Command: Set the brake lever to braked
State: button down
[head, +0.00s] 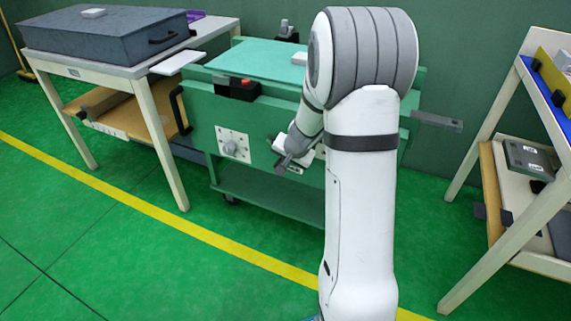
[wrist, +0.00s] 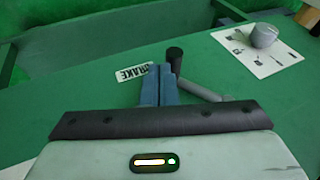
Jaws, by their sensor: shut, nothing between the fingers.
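The brake lever shows in the wrist view as a grey arm (wrist: 198,90) with a black grip (wrist: 175,55) at its end, on the green front of the cart (head: 262,118). A white label reading BRAKE (wrist: 132,73) sits left of it, partly covered by my fingers. My gripper (wrist: 158,76) is shut and empty, its fingertips between the label and the black grip, close to the lever's left side. Whether they touch it I cannot tell. In the head view my gripper (head: 284,162) is in front of the cart's face; the lever cannot be made out there.
A white dial panel (head: 233,145) is on the cart front left of my gripper. A black box with a red part (head: 237,87) sits on the cart's upper edge. A table with a dark case (head: 105,38) stands left, a shelf rack (head: 507,185) right. Green floor in front is clear.

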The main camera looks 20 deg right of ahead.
jog(key=shift+d, duration=0.15)
jog(key=s+d+r+p, duration=0.4)
jog(key=s+d+r, duration=0.1)
jog(key=s+r, duration=0.5)
jog(key=s+a+r+n+g+p, duration=0.1)
jog(key=s+a+r+n+p, duration=0.1)
jog(key=a+r+p, duration=0.35)
jog(key=s+a+r+n+p, duration=0.1)
jog(key=s+a+r+p, duration=0.15)
jog(key=r+p, duration=0.5)
jog(key=s+a+r+n+g+p, duration=0.1)
jog(key=s+a+r+n+p, duration=0.2)
jog(key=r, duration=0.6)
jog(key=s+a+r+n+p, duration=0.1)
jog(key=s+a+r+p, duration=0.1)
jog(key=s+r+p, duration=0.3)
jog(key=s+a+r+n+g+p, duration=0.1)
jog(key=s+a+r+p, duration=0.1)
jog(key=s+r+p, duration=0.4)
notch_tip(320, 180, up, 5)
jog(key=p, duration=0.3)
jog(key=shift+s+n+h, duration=0.15)
jog(key=shift+n+h, duration=0.15)
jog(key=shift+h, duration=0.1)
jog(key=shift+d, duration=0.1)
